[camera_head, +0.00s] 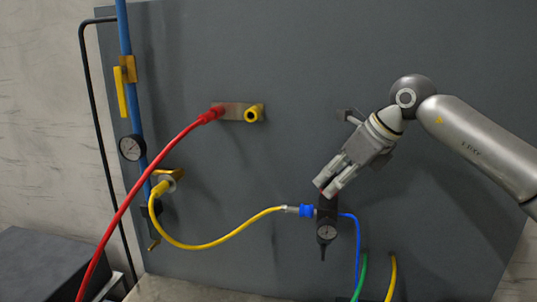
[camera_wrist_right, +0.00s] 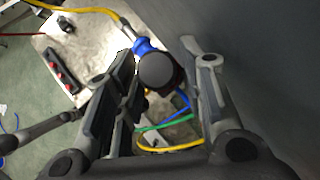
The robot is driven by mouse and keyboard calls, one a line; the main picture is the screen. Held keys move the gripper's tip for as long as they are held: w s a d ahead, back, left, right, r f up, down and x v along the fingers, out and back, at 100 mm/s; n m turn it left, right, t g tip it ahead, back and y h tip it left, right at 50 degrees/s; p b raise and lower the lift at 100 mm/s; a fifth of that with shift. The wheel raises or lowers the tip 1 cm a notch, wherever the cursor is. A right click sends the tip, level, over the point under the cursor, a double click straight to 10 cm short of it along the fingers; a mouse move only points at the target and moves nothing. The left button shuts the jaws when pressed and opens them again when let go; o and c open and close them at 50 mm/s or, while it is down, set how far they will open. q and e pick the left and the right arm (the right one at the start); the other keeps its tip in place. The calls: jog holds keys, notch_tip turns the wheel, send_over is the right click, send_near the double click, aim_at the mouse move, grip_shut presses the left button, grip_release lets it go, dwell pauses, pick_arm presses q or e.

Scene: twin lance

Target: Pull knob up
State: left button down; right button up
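The regulator (camera_head: 327,212) is a dark upright body on the grey panel, with a round gauge (camera_head: 327,232) and a blue fitting on its left. Its round dark knob (camera_wrist_right: 158,70) shows from above in the right wrist view. In the head view the knob is mostly hidden by my fingers. My right gripper (camera_head: 331,190) reaches down from the upper right to the regulator's top. It is open: its fingers (camera_wrist_right: 168,85) stand on either side of the knob, with gaps visible in the wrist view. My left gripper is in neither view.
A yellow hose (camera_head: 215,243) runs from the left into the blue fitting. Blue, green and yellow tubes (camera_head: 392,275) hang below the regulator. A red hose (camera_head: 150,170) plugs into a bracket (camera_head: 235,112) beside a yellow fitting. A blue pipe (camera_head: 127,60) stands at left. A red-socketed power strip (camera_wrist_right: 60,70) lies below.

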jog(key=shift+s, duration=0.1)
grip_shut()
jog(key=shift+r+p, duration=0.35)
jog(key=shift+r, duration=0.2)
jog(key=shift+o, duration=1.8)
grip_release()
jog(key=shift+f, duration=0.1)
jog(key=p+v, duration=0.2)
jog(key=v, duration=0.5)
